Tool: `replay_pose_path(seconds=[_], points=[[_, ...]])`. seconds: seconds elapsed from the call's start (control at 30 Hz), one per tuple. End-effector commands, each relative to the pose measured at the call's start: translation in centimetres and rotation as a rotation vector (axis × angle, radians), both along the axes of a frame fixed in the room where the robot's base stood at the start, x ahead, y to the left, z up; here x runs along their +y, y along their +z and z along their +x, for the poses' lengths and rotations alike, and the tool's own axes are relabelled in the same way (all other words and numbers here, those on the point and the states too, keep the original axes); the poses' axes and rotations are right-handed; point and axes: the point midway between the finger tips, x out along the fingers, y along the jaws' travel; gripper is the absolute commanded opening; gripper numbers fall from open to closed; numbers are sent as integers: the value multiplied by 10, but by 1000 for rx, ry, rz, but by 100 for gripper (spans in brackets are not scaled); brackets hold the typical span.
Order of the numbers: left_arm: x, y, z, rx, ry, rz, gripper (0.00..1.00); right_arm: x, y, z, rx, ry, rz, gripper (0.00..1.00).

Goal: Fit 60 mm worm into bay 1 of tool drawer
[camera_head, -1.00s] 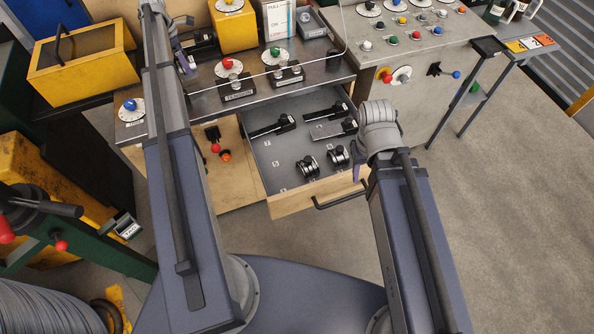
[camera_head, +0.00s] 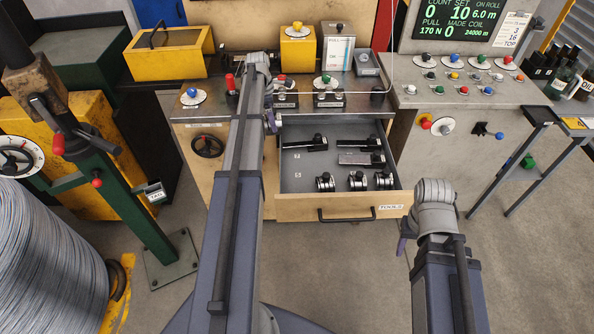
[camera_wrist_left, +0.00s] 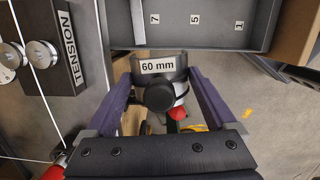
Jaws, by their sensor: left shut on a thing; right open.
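The 60 mm worm (camera_wrist_left: 160,95) shows in the left wrist view as a dark piece with a round black knob and a white "60 mm" tag. My left gripper (camera_wrist_left: 159,76) is shut on it, purple fingers on both sides. In the head view this gripper (camera_head: 269,118) is at the left rear of the open tool drawer (camera_head: 290,186); the arm hides the worm there. Drawer labels 7, 5 and 1 (camera_wrist_left: 239,25) show in the left wrist view, with bare floor around the 1. My right gripper (camera_head: 403,235) is open, in front and right of the drawer.
Several dark tools (camera_head: 361,158) and round pieces (camera_head: 357,181) occupy the drawer. The bench top behind carries knobs and the TENSION block (camera_wrist_left: 50,65). A thin white line (camera_wrist_left: 35,75) runs past that block. Open floor (camera_head: 340,270) lies before the drawer.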

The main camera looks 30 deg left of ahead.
Motion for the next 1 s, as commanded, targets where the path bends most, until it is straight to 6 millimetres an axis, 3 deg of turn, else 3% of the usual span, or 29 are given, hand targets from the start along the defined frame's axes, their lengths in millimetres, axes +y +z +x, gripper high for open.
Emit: replay_pose_path(seconds=[0.03,0.2,0.4,0.6,1.0], points=[[-29,-22,-20,0,-17,0,5,0,-22,0,0,0,0,50],[-90,-50,-54,0,-56,0,5,0,-50,0,0,-1,0,50],[-132,-69,-81,0,-85,0,5,0,-69,0,0,-1,0,50],[-145,-73,-88,0,-96,0,5,0,-73,0,0,-1,0,50],[-145,-81,-88,0,-95,0,5,0,-81,0,0,-1,0,50]])
